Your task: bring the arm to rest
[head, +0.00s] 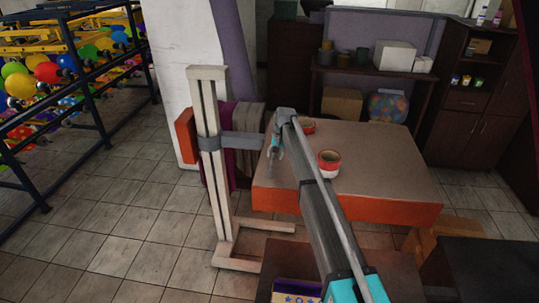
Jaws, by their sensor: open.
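My arm reaches up from the bottom of the head view, over the near part of the orange-sided table (385,165). My gripper (274,155) is at the far end of the arm, over the left part of the table beside the upright stand. It points downward, is small in the picture and is partly hidden by its own links. It is open, and I see nothing held in it. One red-and-white cup-like container (329,163) stands on the table just right of the arm. A similar one (307,126) stands farther back, partly behind the arm.
A pale upright stand (208,150) with a grey side arm is close to my gripper on the left. Shelves with boxes (395,55) are behind the table. Tiled floor at the left is clear.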

